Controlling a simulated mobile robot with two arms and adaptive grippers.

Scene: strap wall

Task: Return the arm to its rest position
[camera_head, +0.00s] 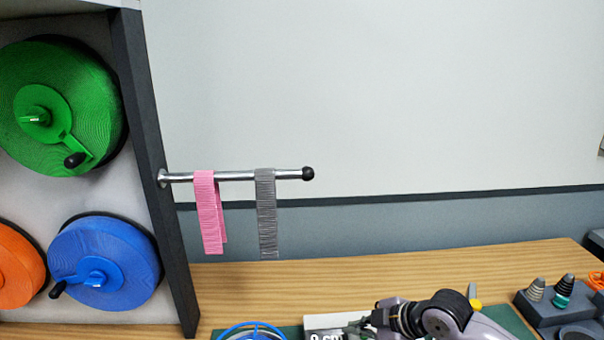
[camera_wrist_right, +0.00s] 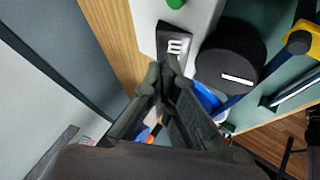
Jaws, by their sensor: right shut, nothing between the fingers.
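My right arm comes in at the bottom of the head view, low over the workbench (camera_head: 400,275). My right gripper (camera_head: 368,322) points left there and is partly cut off by the lower edge. In the right wrist view the fingers of the gripper (camera_wrist_right: 165,75) meet at their tips with nothing held between them. My left gripper is in neither view.
A metal rod (camera_head: 240,175) juts right from the dark frame post (camera_head: 155,180); a pink strap (camera_head: 208,212) and a grey strap (camera_head: 266,215) hang over it. Green (camera_head: 60,105), blue (camera_head: 105,262) and orange (camera_head: 18,265) reels fill the left. A dark tool block (camera_head: 540,310) stands right.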

